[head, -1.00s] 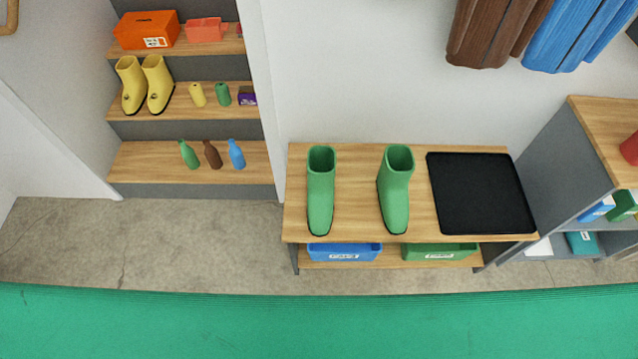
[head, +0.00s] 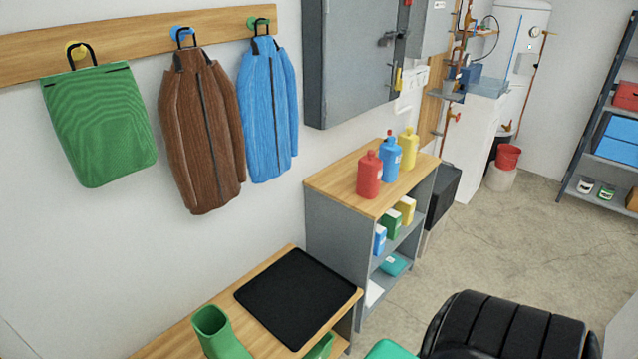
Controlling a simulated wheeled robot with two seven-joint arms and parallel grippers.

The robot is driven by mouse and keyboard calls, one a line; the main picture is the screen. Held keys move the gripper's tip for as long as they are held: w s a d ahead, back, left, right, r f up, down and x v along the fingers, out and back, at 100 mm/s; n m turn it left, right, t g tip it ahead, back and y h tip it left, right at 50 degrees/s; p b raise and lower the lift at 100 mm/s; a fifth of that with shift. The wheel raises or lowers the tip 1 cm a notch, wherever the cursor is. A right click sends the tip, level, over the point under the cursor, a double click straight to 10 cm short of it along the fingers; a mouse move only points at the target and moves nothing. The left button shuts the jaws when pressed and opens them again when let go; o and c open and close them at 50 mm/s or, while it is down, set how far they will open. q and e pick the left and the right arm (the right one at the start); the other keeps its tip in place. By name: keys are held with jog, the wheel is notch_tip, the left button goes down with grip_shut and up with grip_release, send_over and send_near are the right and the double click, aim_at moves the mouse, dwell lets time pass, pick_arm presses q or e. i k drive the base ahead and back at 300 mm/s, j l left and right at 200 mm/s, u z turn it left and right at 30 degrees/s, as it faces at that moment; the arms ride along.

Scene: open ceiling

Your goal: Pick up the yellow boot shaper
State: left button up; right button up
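The yellow boot shaper is not in view now. No boot shaper of any colour shows in the head view. Neither of my grippers is in view. One green boot (head: 221,338) stands on the wooden bench (head: 180,345) at the bottom, cut off by the lower edge. A black tray (head: 298,297) lies flat on the bench to its right.
A green bag (head: 100,125), a brown jacket (head: 198,130) and a blue jacket (head: 266,110) hang on the wall. A shelf unit (head: 333,238) holds several bottles and boxes. A black ribbed object (head: 505,330) fills the bottom right. Bare floor (head: 540,235) lies beyond it.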

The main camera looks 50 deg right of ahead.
aim_at(409, 142)
jog(key=z, duration=2.1)
jog(key=i+l, duration=0.25)
jog(key=i, duration=0.2)
jog(key=i+l, duration=0.25)
jog(key=i, duration=0.2)
jog(key=i+l+z, duration=0.1)
jog(key=i+l, duration=0.15)
jog(key=i, duration=0.2)
